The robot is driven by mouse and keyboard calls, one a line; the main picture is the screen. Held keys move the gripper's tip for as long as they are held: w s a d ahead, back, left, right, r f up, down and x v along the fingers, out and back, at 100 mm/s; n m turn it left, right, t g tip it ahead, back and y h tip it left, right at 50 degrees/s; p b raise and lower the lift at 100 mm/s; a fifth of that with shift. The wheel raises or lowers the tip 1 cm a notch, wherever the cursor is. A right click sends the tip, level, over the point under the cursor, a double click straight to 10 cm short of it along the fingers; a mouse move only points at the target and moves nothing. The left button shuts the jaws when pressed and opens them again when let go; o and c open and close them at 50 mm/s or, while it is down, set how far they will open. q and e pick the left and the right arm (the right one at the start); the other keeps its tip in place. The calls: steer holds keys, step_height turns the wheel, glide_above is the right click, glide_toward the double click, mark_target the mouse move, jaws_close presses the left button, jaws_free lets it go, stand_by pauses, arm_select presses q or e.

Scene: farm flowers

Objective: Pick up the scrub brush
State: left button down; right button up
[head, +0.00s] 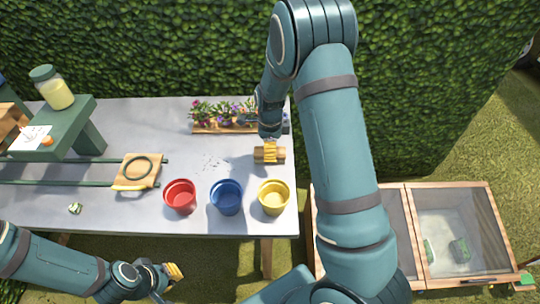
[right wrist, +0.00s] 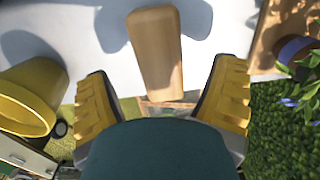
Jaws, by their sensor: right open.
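The scrub brush, a block of light wood (head: 259,155), lies on the grey table near its right end, behind the yellow pot. In the right wrist view the brush (right wrist: 156,55) shows as a long wooden piece ahead of the gap between the fingers. Its bristles are not visible. My right gripper (right wrist: 162,100) is open, with a yellow-padded finger on each side and nothing clasped. In the head view it reaches down over the brush. My left gripper (head: 170,281) hangs empty in front of the table's front edge; its finger opening is unclear.
Red (head: 180,197), blue (head: 227,198) and yellow (head: 273,197) pots line the front edge. A flower tray (head: 205,129) stands behind the brush. A wooden board (head: 138,170) and green stand (head: 70,125) are left. A wood-framed box (head: 455,190) stands right of the table.

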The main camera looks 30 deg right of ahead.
step_height(320, 180, down, 4)
steer(key=shift+f+b, duration=0.25)
steer(key=shift+b, duration=0.3)
steer(key=c, duration=1.3)
steer(key=shift+r, duration=0.2)
step_height(320, 180, up, 10)
steer(key=shift+f+p, duration=0.1)
steer(key=shift+p, duration=1.1)
steer(key=o, duration=0.6)
steer(key=shift+c, duration=0.2)
steer(key=c, duration=0.4)
